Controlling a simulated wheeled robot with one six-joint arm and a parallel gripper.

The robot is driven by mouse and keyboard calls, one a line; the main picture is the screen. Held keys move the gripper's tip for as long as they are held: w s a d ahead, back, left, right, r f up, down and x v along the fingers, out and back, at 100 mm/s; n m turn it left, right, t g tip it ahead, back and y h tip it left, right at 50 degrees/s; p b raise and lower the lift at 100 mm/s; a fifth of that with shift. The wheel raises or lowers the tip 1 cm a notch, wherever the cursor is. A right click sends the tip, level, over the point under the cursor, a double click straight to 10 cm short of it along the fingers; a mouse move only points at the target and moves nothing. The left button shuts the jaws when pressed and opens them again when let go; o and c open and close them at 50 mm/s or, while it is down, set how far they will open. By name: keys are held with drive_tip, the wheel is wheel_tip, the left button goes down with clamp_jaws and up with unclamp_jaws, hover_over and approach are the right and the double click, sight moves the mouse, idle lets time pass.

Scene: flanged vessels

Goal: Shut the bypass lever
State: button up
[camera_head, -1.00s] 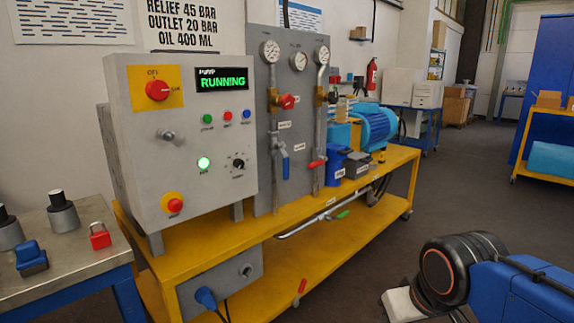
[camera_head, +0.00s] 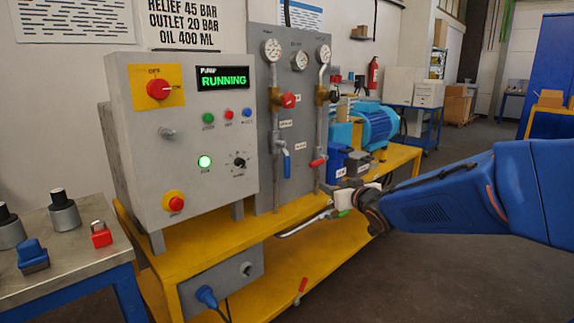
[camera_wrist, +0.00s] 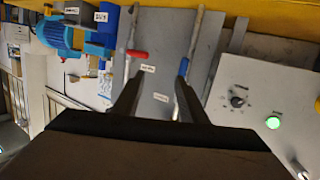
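A blue-handled lever (camera_head: 286,165) hangs down on its pipe on the grey panel. It also shows in the wrist view (camera_wrist: 183,68), near one fingertip. A red-handled lever (camera_head: 317,162) sits to its right on another pipe, angled sideways. It also shows in the wrist view (camera_wrist: 137,54). The labels are too small to read, so I cannot tell which lever is the bypass. My gripper (camera_head: 338,193) is in front of the panel's lower right, right of both levers. In the wrist view my gripper (camera_wrist: 157,82) is open, with nothing between its fingers.
The control box (camera_head: 180,140) displays RUNNING, left of the panel. The blue motor (camera_head: 378,125) stands right on the yellow bench (camera_head: 220,225). A green handle (camera_head: 343,213) shows beside my gripper, and a red handle (camera_head: 302,285) at the lower shelf. Open floor lies in front.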

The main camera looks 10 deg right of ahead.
sight(289, 164)
drive_tip(key=w+a+y, duration=0.1)
drive_tip(key=w+a, duration=0.2)
drive_tip(key=w, duration=0.4)
drive_tip(key=w+a+n+y, duration=0.1)
drive_tip(key=w+a+y, duration=0.1)
drive_tip(key=w+a, duration=0.2)
drive_tip(key=w+a+r+n+t+y, duration=0.1)
drive_tip(key=w+a, duration=0.3)
drive_tip(key=w, duration=0.6)
drive_tip(key=shift+a+y, duration=0.15)
drive_tip(key=shift+y, duration=0.25)
drive_tip(key=shift+c, duration=0.4)
clamp_jaws()
